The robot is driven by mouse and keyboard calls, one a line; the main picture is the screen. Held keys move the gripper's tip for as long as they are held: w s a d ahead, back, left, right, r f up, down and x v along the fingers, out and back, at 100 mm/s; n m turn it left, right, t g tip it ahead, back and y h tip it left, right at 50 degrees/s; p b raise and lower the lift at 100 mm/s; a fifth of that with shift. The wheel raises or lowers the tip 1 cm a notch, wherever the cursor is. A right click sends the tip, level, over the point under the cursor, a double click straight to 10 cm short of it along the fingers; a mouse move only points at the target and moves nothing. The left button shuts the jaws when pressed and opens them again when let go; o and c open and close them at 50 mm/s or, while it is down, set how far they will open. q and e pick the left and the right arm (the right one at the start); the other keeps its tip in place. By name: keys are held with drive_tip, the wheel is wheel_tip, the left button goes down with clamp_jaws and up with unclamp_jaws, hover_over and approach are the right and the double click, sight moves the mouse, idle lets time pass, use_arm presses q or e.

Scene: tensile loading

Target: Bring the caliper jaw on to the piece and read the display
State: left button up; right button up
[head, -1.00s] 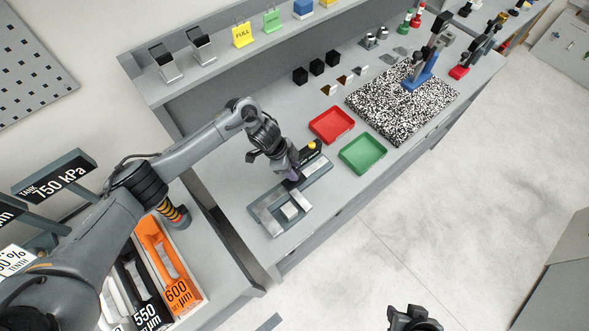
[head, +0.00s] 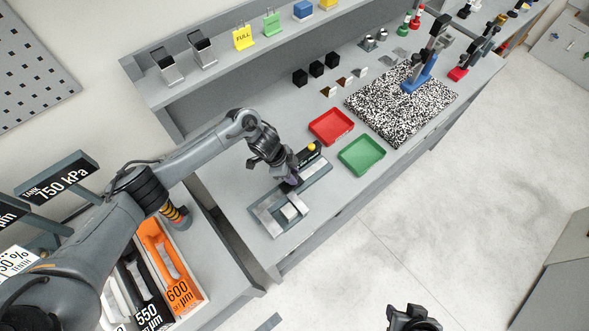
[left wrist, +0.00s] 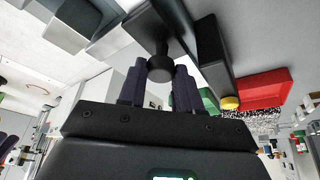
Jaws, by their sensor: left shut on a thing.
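The caliper (head: 262,212) is a grey flat frame with a long bar, lying on the bench at the centre of the head view. A small pale block (head: 290,211), the piece, sits inside its lower-left end. A black display unit (head: 307,155) with a yellow button (head: 311,147) is at its upper-right end; I cannot read it. My left gripper (head: 289,180), with purple fingers, is shut on the caliper's black knob (left wrist: 160,68) and partly hides the moving jaw. I cannot tell whether the jaw touches the piece. My right gripper (head: 413,319) is at the bottom edge, away from the bench.
A red tray (head: 331,127) and a green tray (head: 362,156) stand right of the caliper. A speckled plate (head: 392,122) carries a blue stand (head: 420,78) farther right. An orange gauge case (head: 168,262) lies at lower left. The bench strip in front of the caliper is narrow.

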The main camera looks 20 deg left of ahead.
sight(282, 188)
use_arm(q)
drive_tip(key=s+p, duration=0.1)
drive_tip(key=s+a, duration=0.1)
drive_tip(key=s+p, duration=0.1)
drive_tip(key=shift+s+a+r+p, duration=0.2)
drive_tip(key=shift+a+p, duration=0.1)
drive_tip(key=shift+a, duration=0.1)
drive_tip(key=shift+s+f, duration=0.1)
drive_tip(key=shift+s, duration=0.05)
use_arm(e)
wheel_tip(282, 188, up, 4)
drive_tip(key=shift+f, duration=0.1)
use_arm(q)
drive_tip(key=o, duration=0.6)
drive_tip(key=shift+o, duration=0.2)
use_arm(e)
drive_tip(key=shift+a, duration=0.1)
use_arm(q)
drive_tip(key=shift+a, duration=0.1)
drive_tip(key=v, duration=1)
drive_tip(key=shift+r+b, duration=0.3)
drive_tip(key=shift+r, duration=0.05)
use_arm(e)
drive_tip(key=shift+f, duration=0.3)
